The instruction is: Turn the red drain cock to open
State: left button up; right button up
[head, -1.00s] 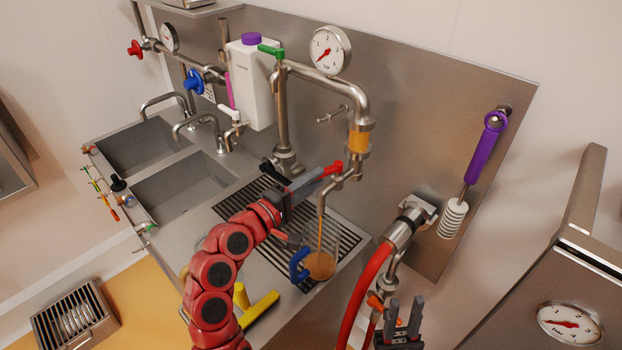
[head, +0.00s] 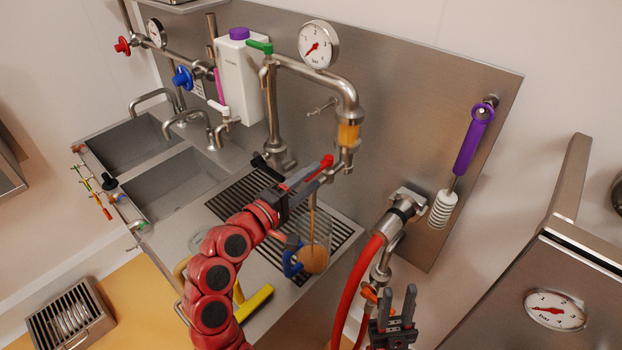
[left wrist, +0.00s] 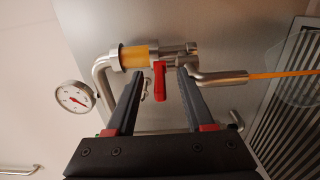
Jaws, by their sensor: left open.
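The red drain cock (left wrist: 159,82) sits on the steel pipe below the amber sight glass (left wrist: 138,56). In the left wrist view its lever shows between my spread fingers, with a gap on both sides. My left gripper (left wrist: 160,74) is open. In the head view the left gripper (head: 316,173) is close beside the red lever (head: 327,160) and partly hides the cock. A thin orange stream (head: 312,200) runs from the spout into a clear jug (head: 317,235) with a blue handle. My right gripper (head: 398,297) is open and empty at the lower right.
The jug stands on a slotted drain grate (head: 342,236). A red hose (head: 357,290) rises between the grate and my right gripper. A pressure gauge (head: 318,45), a green-handled valve (head: 260,46) and a white canister (head: 238,80) are behind. Two sinks lie left.

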pick_arm(q)
jog(key=b+v, duration=0.1)
jog(key=v, duration=0.7)
jog(key=shift+s+a+b, duration=0.15)
jog(key=shift+a+b, duration=0.1)
jog(key=shift+b, duration=0.05)
